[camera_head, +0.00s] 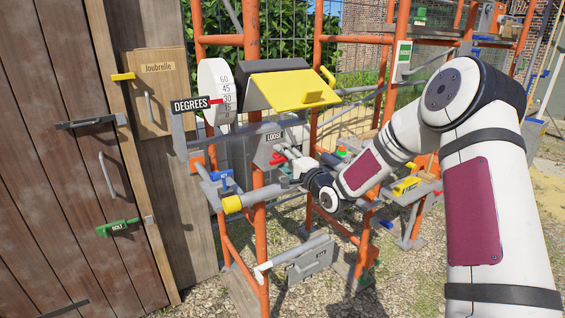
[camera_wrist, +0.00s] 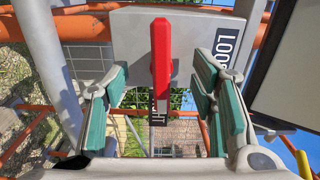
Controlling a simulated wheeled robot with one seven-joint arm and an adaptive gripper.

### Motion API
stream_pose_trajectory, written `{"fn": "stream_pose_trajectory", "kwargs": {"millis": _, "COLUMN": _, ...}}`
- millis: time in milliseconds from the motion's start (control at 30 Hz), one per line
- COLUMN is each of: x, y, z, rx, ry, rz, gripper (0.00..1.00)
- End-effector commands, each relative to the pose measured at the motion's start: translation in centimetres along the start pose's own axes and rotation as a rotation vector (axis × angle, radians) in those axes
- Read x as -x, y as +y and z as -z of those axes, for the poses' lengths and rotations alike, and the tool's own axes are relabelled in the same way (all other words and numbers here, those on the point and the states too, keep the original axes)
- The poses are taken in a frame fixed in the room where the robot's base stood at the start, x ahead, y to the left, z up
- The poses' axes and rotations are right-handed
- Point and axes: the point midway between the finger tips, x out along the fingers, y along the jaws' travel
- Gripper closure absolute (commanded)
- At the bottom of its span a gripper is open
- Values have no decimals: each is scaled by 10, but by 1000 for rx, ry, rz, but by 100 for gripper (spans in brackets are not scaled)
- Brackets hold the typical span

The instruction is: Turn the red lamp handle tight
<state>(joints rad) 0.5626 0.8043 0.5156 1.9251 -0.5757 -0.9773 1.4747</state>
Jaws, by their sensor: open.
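The red lamp handle (camera_wrist: 161,62) is a flat red bar, hanging lengthwise down the middle of the wrist view against a grey plate (camera_wrist: 128,28). My gripper (camera_wrist: 160,88) is open, with one green-padded finger on each side of the handle and a visible gap to both. It does not grip it. A partly cut-off LOOSE label (camera_wrist: 226,48) sits right of the handle; another label (camera_wrist: 159,112) ending in "HT" is partly hidden behind its lower end. In the head view my gripper (camera_head: 289,157) is at the small red handle (camera_head: 277,158), below the LOOSE label (camera_head: 274,136).
Orange scaffold posts (camera_head: 257,210) and rails stand close around the handle. A yellow-lidded box (camera_head: 292,90) and a DEGREES dial (camera_head: 220,92) are above it. A yellow-ended grey pipe (camera_head: 240,203) lies just below left. A wooden door (camera_head: 75,170) stands at left.

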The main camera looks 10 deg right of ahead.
Motion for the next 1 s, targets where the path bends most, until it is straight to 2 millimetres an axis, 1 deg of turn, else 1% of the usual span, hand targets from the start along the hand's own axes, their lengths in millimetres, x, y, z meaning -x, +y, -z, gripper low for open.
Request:
{"fn": "stream_pose_trajectory", "kwargs": {"millis": 333, "x": 0, "y": -1, "z": 1, "rx": 1, "ry": 2, "rz": 1, "gripper": 48}}
{"fn": "stream_pose_trajectory", "kwargs": {"millis": 433, "x": 3, "y": -1, "z": 1, "rx": 0, "ry": 3, "rz": 1, "gripper": 48}}
{"fn": "stream_pose_trajectory", "kwargs": {"millis": 1000, "x": 44, "y": -2, "z": 2, "rx": -1, "ry": 4, "rz": 0, "gripper": 48}}
